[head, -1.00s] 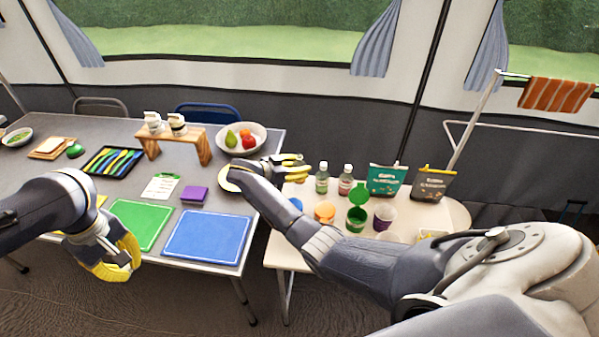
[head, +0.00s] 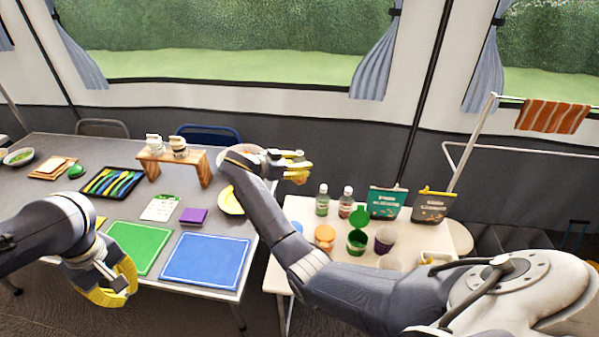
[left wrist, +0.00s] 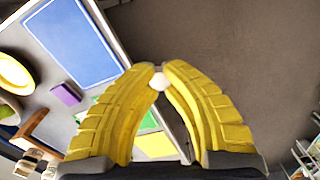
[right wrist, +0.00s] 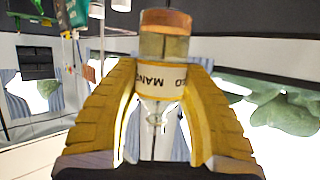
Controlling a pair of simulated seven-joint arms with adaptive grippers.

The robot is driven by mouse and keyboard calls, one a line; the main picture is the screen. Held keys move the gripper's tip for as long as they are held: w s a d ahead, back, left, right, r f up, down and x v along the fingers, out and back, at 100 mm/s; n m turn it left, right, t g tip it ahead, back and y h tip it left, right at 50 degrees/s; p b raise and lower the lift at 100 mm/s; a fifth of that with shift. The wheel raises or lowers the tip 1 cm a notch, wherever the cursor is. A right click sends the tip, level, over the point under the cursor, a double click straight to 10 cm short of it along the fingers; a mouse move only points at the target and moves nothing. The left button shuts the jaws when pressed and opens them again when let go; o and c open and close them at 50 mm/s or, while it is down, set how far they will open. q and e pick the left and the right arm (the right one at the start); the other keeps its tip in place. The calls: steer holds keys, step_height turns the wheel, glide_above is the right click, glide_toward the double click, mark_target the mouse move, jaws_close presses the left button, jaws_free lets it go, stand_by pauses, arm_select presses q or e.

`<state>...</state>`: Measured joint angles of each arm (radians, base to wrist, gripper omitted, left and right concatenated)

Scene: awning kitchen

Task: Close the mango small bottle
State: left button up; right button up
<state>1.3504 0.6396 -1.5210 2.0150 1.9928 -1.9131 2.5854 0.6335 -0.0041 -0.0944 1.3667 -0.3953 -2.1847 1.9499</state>
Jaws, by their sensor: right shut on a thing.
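My right gripper (head: 297,168) is raised above the gap between the two tables. In the right wrist view its yellow fingers are shut on the mango small bottle (right wrist: 165,46), a clear bottle with a pale label reading MANGO upside down in that picture. An orange-brown end of the bottle is at the top of that picture; whether that is a lid or the contents I cannot tell. In the head view the bottle is too small to make out clearly.
Two capped bottles (head: 322,201), an orange-topped jar (head: 325,236), a green jar with raised lid (head: 357,242), a purple cup (head: 385,240) and two pouches (head: 387,204) crowd the small table. The grey table holds a blue board (head: 205,260) and a yellow plate (head: 230,200).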

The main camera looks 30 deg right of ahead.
mark_target(300, 152)
steer(key=shift+r, duration=2.3)
steer(key=shift+r, duration=0.15)
steer(key=o, duration=0.6)
jaws_close()
